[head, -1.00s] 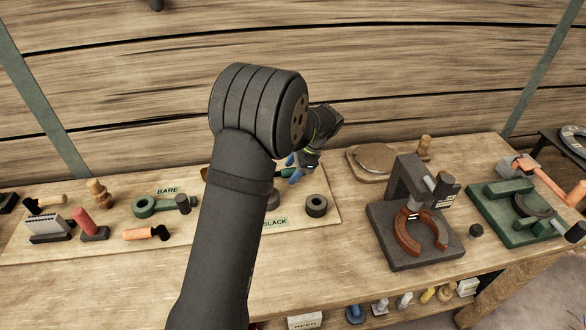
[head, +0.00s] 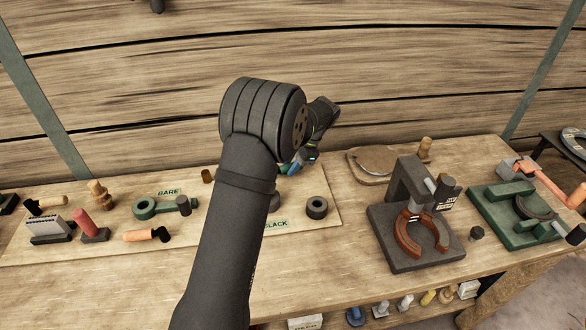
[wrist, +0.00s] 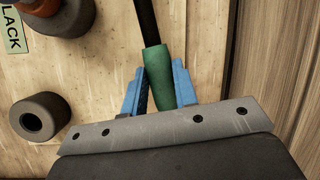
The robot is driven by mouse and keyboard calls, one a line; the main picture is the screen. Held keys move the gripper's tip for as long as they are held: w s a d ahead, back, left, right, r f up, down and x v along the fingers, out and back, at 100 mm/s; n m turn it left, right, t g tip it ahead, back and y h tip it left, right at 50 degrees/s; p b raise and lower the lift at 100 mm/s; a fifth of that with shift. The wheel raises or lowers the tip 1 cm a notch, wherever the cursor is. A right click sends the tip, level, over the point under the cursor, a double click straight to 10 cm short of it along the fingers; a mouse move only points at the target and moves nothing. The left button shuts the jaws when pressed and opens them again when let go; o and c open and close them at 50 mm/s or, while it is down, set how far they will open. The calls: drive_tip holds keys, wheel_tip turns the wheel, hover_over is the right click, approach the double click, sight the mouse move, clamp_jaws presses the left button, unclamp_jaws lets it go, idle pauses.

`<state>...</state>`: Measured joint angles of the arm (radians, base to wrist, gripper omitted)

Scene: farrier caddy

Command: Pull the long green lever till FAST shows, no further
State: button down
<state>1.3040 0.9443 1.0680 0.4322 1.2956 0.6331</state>
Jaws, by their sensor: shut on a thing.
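In the wrist view the long lever shows as a green grip (wrist: 160,78) on a thin black shaft (wrist: 147,22). My gripper (wrist: 158,82) is shut on the green grip, with one blue finger on each side. In the head view my gripper (head: 291,168) is at the back of the board, partly behind my arm, which hides most of the lever. A green label ending in "LACK" (head: 276,224) shows in the head view, and part of it in the wrist view (wrist: 12,30). I see no FAST label in either view.
A dark ring (head: 317,207) stands on the board (head: 325,219) near the label. A green lever-like piece (head: 144,207) lies by a "BARE" label (head: 168,191) at left. A dark stand with a rust-red horseshoe (head: 410,240) is at right. The plank wall is close behind.

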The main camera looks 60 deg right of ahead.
drive_tip(key=shift+w+d+n+g+y, duration=0.15)
drive_tip(key=shift+w+d+n, duration=0.15)
drive_tip(key=shift+w+n, duration=0.3)
drive_tip(key=shift+w+d+n+g+y, duration=0.2)
drive_tip(key=shift+w+d+n, duration=0.05)
drive_tip(key=shift+w+n, duration=0.35)
drive_tip(key=shift+w+d+n+g+y, duration=0.15)
drive_tip(key=shift+w+d+n, duration=0.15)
drive_tip(key=shift+w+n, duration=0.3)
drive_tip(key=c, duration=1.1)
unclamp_jaws()
drive_tip(key=shift+r, duration=0.1)
drive_tip(key=shift+v, duration=8.6)
drive_tip(key=shift+d, duration=0.1)
drive_tip(key=shift+c, duration=0.5)
